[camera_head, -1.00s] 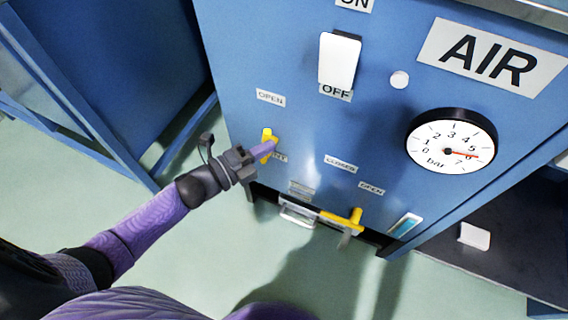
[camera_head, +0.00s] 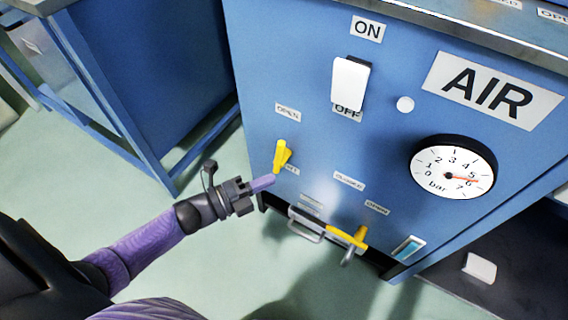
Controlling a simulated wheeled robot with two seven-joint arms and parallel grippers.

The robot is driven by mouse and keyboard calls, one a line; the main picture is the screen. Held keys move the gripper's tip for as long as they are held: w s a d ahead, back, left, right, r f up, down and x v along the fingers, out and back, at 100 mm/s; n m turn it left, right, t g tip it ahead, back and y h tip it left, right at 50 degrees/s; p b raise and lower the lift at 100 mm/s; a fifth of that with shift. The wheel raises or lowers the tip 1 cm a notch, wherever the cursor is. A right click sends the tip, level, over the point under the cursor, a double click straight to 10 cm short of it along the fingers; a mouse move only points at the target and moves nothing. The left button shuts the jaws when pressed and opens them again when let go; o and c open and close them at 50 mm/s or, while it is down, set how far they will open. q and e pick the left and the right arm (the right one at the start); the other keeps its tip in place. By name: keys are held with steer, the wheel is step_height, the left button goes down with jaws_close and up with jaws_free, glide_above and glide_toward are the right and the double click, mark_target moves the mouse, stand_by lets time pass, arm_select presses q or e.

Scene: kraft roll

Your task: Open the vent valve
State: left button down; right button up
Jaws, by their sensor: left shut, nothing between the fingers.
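The vent valve's yellow handle (camera_head: 281,156) is on the lower left of the blue panel and stands roughly upright. An OPEN label (camera_head: 288,112) is above it. A label below it is partly hidden; only its last letters show. My left gripper (camera_head: 264,183) is shut and empty, its purple fingers just below the handle's lower end. I cannot tell whether the fingertips touch it. My right gripper is not in view.
A second yellow handle (camera_head: 348,237) sits at the panel's lower edge beside a metal pull (camera_head: 304,230). A white switch (camera_head: 350,84), an AIR sign (camera_head: 492,90) and a pressure gauge (camera_head: 453,170) are higher up. Green floor (camera_head: 170,225) is clear at left.

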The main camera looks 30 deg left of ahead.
arm_select(q)
steer(key=shift+p+v, duration=0.3)
steer(key=shift+v, duration=1.55)
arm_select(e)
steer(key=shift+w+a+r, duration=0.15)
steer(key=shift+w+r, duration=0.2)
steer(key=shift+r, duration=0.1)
